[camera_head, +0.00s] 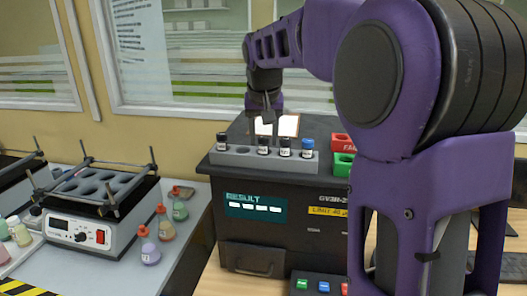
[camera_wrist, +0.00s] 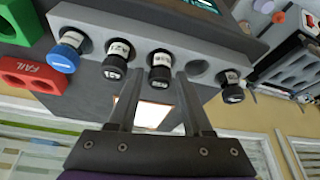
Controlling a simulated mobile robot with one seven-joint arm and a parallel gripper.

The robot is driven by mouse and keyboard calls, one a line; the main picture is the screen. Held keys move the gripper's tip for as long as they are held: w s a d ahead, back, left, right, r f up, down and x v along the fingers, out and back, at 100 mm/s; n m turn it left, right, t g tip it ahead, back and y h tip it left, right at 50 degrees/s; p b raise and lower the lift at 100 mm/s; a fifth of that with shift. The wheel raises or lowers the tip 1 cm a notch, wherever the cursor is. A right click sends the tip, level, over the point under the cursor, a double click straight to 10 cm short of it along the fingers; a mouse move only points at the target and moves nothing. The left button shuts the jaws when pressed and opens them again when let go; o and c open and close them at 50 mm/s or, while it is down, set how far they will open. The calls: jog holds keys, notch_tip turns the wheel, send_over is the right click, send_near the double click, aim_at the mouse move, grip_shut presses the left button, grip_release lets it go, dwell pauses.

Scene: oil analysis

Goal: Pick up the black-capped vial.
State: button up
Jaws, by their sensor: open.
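A grey rack (camera_head: 243,158) on top of the dark analysis machine holds several black-capped vials and one blue-capped vial (camera_head: 307,147). The black-capped vials are at the left end (camera_head: 222,141), near the middle (camera_head: 263,146) and beside the blue one (camera_head: 285,147). My gripper (camera_head: 265,128) points down over the middle one. In the wrist view my open gripper (camera_wrist: 160,76) has that black-capped vial (camera_wrist: 160,70) between its fingertips in the picture; I cannot tell if they touch it. An empty rack hole (camera_wrist: 196,67) lies between it and the end vial (camera_wrist: 231,88).
A red FAIL block (camera_head: 342,143) and a green block (camera_head: 343,165) sit right of the rack. A heater with a holed block (camera_head: 104,205) stands on the left bench, with small flasks (camera_head: 165,225) beside it. Neighbouring vials stand close to my fingers.

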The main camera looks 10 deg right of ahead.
grip_shut()
dwell(0.3)
